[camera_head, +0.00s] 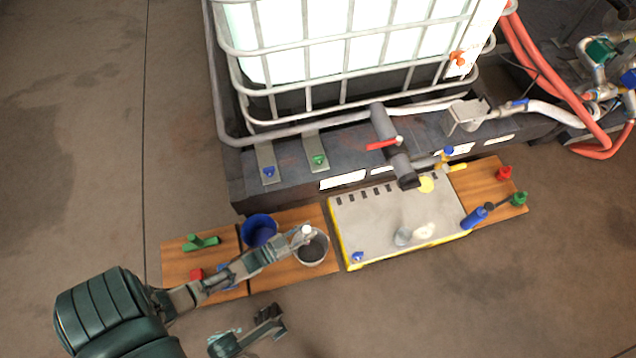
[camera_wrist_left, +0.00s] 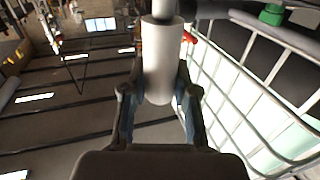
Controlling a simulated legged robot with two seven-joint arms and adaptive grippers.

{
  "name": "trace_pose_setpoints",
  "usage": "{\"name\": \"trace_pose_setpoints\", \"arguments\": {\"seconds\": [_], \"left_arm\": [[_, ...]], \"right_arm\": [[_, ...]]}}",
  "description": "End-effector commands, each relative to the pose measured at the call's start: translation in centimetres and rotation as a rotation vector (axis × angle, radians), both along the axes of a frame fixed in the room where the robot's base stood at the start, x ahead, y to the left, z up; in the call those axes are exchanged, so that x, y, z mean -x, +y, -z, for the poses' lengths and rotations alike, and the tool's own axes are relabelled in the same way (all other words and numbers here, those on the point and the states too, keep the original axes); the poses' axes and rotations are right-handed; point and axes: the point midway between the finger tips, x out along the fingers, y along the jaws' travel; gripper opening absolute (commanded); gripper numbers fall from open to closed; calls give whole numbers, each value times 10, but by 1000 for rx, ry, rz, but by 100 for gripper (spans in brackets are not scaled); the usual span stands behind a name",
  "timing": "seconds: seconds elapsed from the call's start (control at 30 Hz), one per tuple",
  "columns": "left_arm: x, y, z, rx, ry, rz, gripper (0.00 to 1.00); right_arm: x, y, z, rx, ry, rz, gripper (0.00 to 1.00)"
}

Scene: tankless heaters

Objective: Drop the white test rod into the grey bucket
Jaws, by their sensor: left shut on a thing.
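My left gripper (camera_head: 291,239) reaches in from the left and is shut on the white test rod (camera_head: 306,230). In the head view only the rod's pale end shows, over the back part of the grey bucket (camera_head: 326,255). In the left wrist view the rod (camera_wrist_left: 160,62) is a thick white cylinder between the two fingers of the left gripper (camera_wrist_left: 158,98). The grey bucket stands on a wooden board, open at the top with a dark inside. The rod's height above its rim is hard to tell. Dark parts of my own body at the bottom middle may include my right gripper (camera_head: 268,318); its jaws are unclear.
A blue bucket (camera_head: 259,231) stands left of the grey one. A green valve part (camera_head: 200,243) and a red part (camera_head: 196,274) lie farther left. A grey panel (camera_head: 375,222) with small items lies right. The caged tank (camera_head: 300,130) stands behind.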

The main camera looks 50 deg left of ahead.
Motion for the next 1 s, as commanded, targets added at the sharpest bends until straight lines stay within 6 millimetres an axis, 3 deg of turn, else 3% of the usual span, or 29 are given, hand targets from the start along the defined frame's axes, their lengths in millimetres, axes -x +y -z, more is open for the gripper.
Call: {"name": "trace_pose_setpoints", "arguments": {"seconds": [0.03, 0.17, 0.57, 0.6, 0.7, 1.0], "left_arm": [[4, 0, 16, 1, 12, 0, 0], [3, 0, 26, 1, 9, 0, 0], [0, 0, 26, 0, -2, 0, 0], [0, 0, 26, 0, -1, 0, 33], [0, 0, 26, 0, -1, 0, 58], [1, 0, 27, 0, 1, 0, 58]], "right_arm": [[-3, 1, 7, 0, -7, 0, 40], [-5, 3, 3, 1, -41, -1, 40], [-4, 3, -4, 1, -69, -1, 40], [-6, 4, -3, 1, -67, -2, 40], [-8, 4, -2, 3, -64, -1, 40], [-7, 4, -2, 2, -65, -1, 40]]}}
